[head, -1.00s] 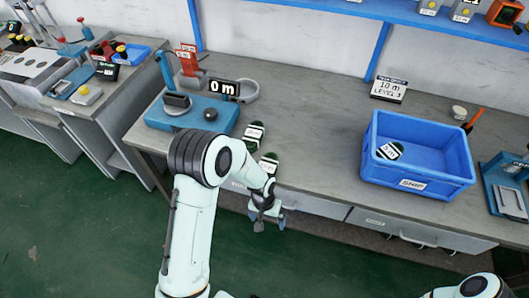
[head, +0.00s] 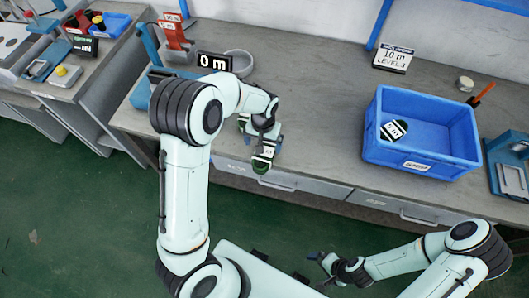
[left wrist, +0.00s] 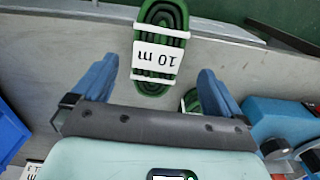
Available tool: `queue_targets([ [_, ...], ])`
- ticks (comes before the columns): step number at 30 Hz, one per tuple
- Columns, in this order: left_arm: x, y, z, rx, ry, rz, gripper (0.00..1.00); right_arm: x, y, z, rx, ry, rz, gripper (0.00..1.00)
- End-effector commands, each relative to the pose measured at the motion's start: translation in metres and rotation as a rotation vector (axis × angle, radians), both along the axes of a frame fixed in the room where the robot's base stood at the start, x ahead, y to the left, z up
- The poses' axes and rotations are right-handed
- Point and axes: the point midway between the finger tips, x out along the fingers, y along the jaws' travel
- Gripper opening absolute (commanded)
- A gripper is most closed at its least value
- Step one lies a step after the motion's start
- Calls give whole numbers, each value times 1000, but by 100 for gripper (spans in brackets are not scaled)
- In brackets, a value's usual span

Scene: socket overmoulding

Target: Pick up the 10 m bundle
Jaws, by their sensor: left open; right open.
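The 10 m bundle is a dark green coil with a white band, lying near the bench's front edge in the head view (head: 264,157). In the left wrist view the bundle (left wrist: 158,45) reads "10 m" upside down, ahead of and between my finger lines. My left gripper (head: 260,128) is open just above it, with nothing held; its blue fingers show in the left wrist view (left wrist: 157,75). A second green bundle (left wrist: 190,100) is mostly hidden behind the gripper's right finger. My right gripper (head: 322,272) is open and empty, low in front of the bench.
A blue bin (head: 420,165) holding one green bundle (head: 394,129) stands at the right of the bench. A display (head: 214,62) reads "0 m" beside a grey ring-shaped dish (head: 239,63). The bench between is clear.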

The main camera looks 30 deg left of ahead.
Motion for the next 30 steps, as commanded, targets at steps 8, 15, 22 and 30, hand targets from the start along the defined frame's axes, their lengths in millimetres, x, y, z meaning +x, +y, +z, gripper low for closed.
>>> queue_targets([
  [8, 0, -2, -23, 0, 2, -1, 100, 1, 0, 1, 1, -2, 1, 100],
  [15, 0, -4, -58, 0, 2, 0, 100, 4, 0, 4, 0, -6, 0, 100],
  [22, 1, -4, -66, -1, -2, -1, 100, 4, 0, 4, 1, -5, 0, 100],
  [30, 1, -4, -65, -1, -1, -1, 48, 4, 0, 4, 1, -5, 0, 100],
])
